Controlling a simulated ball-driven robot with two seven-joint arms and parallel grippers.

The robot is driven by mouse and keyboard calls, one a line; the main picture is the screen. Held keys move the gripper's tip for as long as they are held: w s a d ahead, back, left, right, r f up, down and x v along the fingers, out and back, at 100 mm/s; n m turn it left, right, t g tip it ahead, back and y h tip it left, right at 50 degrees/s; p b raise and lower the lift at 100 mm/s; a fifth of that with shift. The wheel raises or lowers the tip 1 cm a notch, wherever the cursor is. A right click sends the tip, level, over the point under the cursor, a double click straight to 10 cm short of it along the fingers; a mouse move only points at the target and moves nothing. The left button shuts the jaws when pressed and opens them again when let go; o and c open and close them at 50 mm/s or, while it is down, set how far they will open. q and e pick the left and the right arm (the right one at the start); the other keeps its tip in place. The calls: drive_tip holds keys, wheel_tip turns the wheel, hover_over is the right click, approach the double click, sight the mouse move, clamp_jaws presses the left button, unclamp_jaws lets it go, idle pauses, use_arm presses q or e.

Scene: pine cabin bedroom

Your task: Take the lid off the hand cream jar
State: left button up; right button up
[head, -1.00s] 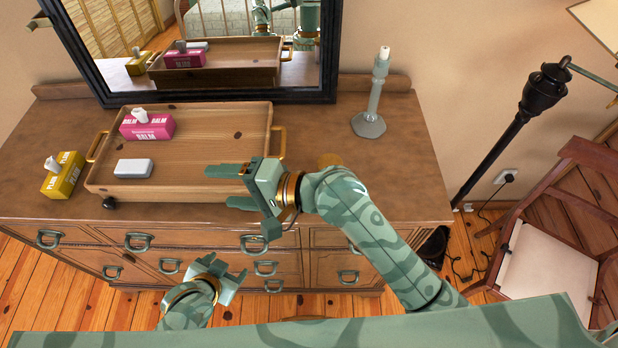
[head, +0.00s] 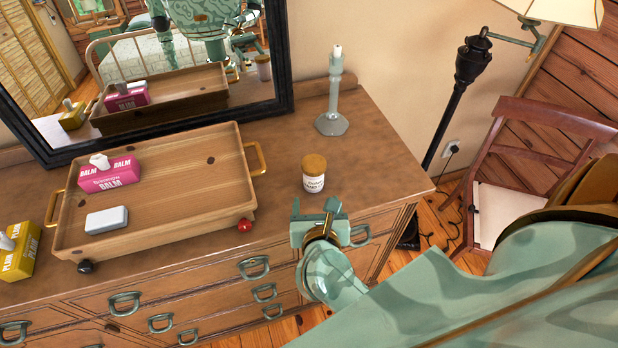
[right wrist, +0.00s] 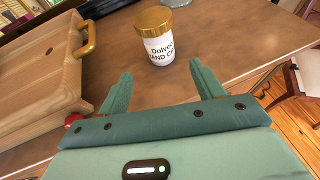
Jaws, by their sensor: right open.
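The hand cream jar (head: 313,182) stands upright on the dresser top, right of the wooden tray. It is white with a dark-lettered label, and its gold lid (head: 314,164) is on it. In the right wrist view the jar (right wrist: 159,49) and lid (right wrist: 153,20) are beyond the fingertips, roughly centred between them. My right gripper (head: 319,205) is open and empty, at the dresser's front edge, short of the jar and not touching it. It also shows in the right wrist view (right wrist: 160,82). My left gripper is not in the head view.
The wooden tray (head: 215,212) with brass handles holds a pink balm tissue box (head: 108,175) and a white bar (head: 107,219). A yellow tissue box (head: 18,252) is at left. A candlestick (head: 333,100) stands behind the jar. The dresser top right of the jar is clear.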

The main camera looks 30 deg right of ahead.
sight(314, 181)
drive_tip(key=x, duration=0.5)
drive_tip(key=shift+w+d, duration=0.1)
drive_tip(key=shift+w, duration=0.2)
drive_tip(key=x, duration=0.6)
drive_tip(key=shift+w+d+r, duration=0.1)
drive_tip(key=shift+d+r, duration=0.1)
drive_tip(key=shift+r, duration=0.05)
drive_tip(key=shift+c, duration=0.3)
drive_tip(key=shift+r, duration=0.1)
drive_tip(key=c, duration=1.2)
drive_tip(key=shift+o, duration=0.2)
drive_tip(key=shift+r, duration=0.1)
